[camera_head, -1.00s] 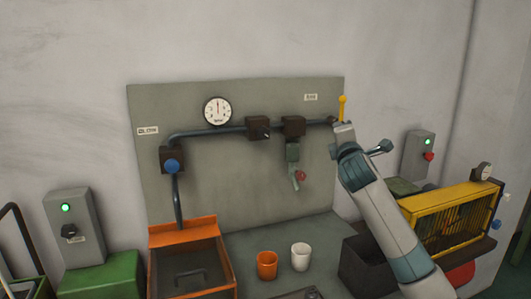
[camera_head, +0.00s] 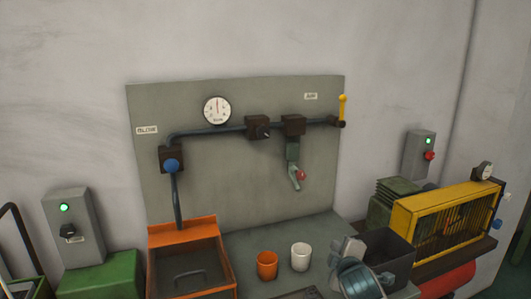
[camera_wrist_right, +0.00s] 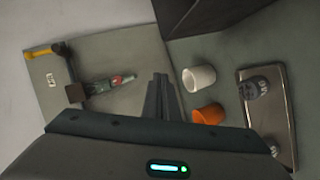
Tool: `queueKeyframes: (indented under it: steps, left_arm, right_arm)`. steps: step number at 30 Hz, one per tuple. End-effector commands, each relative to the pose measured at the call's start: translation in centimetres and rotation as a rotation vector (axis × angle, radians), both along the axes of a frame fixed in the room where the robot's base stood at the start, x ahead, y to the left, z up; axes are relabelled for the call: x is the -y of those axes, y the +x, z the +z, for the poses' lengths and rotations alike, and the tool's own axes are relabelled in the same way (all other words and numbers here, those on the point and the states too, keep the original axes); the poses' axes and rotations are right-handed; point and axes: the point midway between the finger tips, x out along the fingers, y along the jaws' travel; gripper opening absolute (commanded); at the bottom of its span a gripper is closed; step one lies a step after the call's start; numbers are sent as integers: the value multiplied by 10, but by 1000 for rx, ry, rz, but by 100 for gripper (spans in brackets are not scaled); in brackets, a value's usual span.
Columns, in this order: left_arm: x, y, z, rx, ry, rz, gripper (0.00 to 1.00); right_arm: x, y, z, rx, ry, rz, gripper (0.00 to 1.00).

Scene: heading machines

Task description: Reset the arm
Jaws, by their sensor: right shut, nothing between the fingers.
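My right gripper (camera_head: 343,247) is low at the front of the bench, right of the white cup. Its shut, empty fingers also show in the wrist view (camera_wrist_right: 163,95). My right arm (camera_head: 362,280) comes in from the bottom edge. The yellow lever (camera_head: 342,107) stands upright at the right end of the pipe, well apart from the gripper. It also shows in the wrist view (camera_wrist_right: 62,50). My left gripper is not in view.
A white cup (camera_head: 300,257) and an orange cup (camera_head: 267,265) stand close by on the bench. A dark open box (camera_head: 390,258) is just right of my gripper. An orange basin (camera_head: 185,230) is at left, and a yellow cage (camera_head: 445,220) at right. The wall panel (camera_head: 230,180) is clear of my arm.

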Motion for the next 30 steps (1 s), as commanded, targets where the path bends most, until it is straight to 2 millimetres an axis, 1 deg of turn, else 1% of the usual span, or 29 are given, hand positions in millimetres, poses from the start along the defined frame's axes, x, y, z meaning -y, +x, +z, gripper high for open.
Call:
queueKeyframes:
  steps: [1,2,3,5,6,8,9,11,12,14,15,17,18,20,21,24,27,30]
  left_arm:
    - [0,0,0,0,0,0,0]
    - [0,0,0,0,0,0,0]
    - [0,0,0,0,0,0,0]
    - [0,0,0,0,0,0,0]
    - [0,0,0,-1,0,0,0]
    - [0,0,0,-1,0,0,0]
    - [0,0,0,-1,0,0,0]
    - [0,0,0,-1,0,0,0]
    - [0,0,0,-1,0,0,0]
    - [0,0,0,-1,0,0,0]
    - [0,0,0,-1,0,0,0]
    - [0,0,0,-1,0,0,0]
    - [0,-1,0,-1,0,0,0]
    - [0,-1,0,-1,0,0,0]
    - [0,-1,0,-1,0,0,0]
    - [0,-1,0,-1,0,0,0]
    - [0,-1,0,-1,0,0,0]
    - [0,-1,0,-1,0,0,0]
  right_arm:
    - [-1,-21,-27,-46,51,-15,0]
    - [-1,-32,-40,-71,82,-27,0]
    - [0,-48,-57,-103,123,-43,0]
    - [0,-72,-81,-151,180,-71,0]
    - [1,-89,-96,-183,218,-90,0]
    - [2,-115,-118,-232,275,-123,0]
    - [3,-133,-132,-265,311,-145,0]
    - [3,-160,-151,-312,364,-180,0]
    - [4,-179,-163,-345,398,-207,0]
    - [5,-207,-180,-392,447,-247,0]
    - [6,-227,-190,-422,480,-275,0]
    - [8,-256,-204,-468,527,-320,0]
    - [9,-276,-212,-498,556,-352,0]
    - [10,-306,-223,-542,598,-400,0]
    - [11,-326,-229,-571,624,-434,0]
    - [13,-368,-239,-629,679,-507,0]
    - [16,-399,-245,-670,716,-565,0]
    - [17,-423,-248,-702,743,-611,0]
